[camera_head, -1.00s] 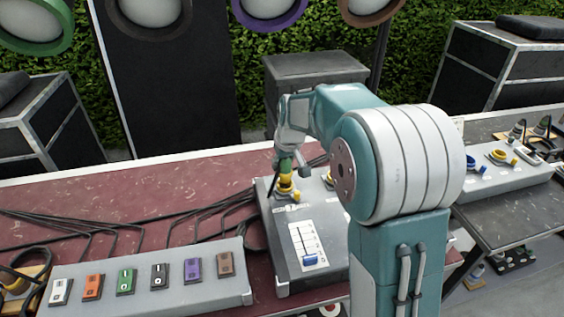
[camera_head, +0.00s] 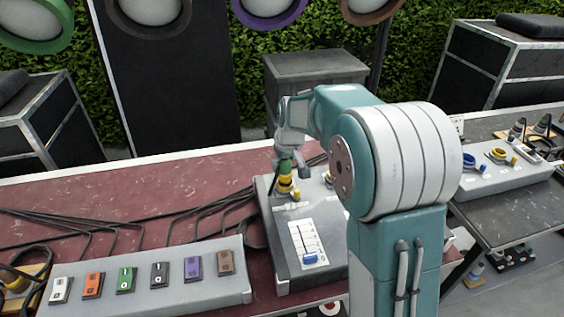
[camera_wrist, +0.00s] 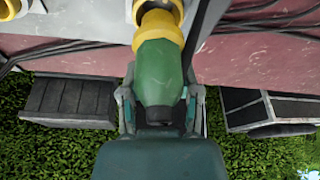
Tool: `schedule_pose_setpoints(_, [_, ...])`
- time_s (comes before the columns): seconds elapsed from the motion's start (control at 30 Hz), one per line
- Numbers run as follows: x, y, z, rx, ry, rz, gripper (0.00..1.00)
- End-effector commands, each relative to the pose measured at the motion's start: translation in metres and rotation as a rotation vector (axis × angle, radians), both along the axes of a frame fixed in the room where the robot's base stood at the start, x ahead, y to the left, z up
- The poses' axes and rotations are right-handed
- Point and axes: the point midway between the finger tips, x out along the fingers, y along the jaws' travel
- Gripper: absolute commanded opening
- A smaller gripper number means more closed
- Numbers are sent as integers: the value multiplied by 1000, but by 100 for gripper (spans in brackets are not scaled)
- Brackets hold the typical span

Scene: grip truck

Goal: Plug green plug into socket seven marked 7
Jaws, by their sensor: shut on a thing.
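The green plug (camera_wrist: 160,72) with its yellow collar fills the middle of the wrist view. My gripper (camera_wrist: 159,100) is shut on it, with one finger on each side of the green body. In the head view the plug (camera_head: 285,167) points down at a yellow socket (camera_head: 285,190) on the grey box (camera_head: 277,235). The collar meets or overlaps the socket; I cannot tell how deep the plug sits. No number 7 is readable. My gripper (camera_head: 287,150) is partly hidden by its own wrist.
A grey switch strip (camera_head: 150,292) with several coloured switches lies at the front left. Black cables (camera_head: 130,225) cross the red table (camera_head: 110,190). Another socket box (camera_head: 510,178) stands on the right table. A second yellow socket sits close beside my arm.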

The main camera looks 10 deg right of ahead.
Motion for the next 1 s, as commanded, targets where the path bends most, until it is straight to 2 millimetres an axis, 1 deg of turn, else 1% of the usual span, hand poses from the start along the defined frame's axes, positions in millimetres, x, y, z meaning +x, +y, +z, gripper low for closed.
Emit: schedule_pose_setpoints(1.0, [0, 0, -16, 0, -1, 0, 0])
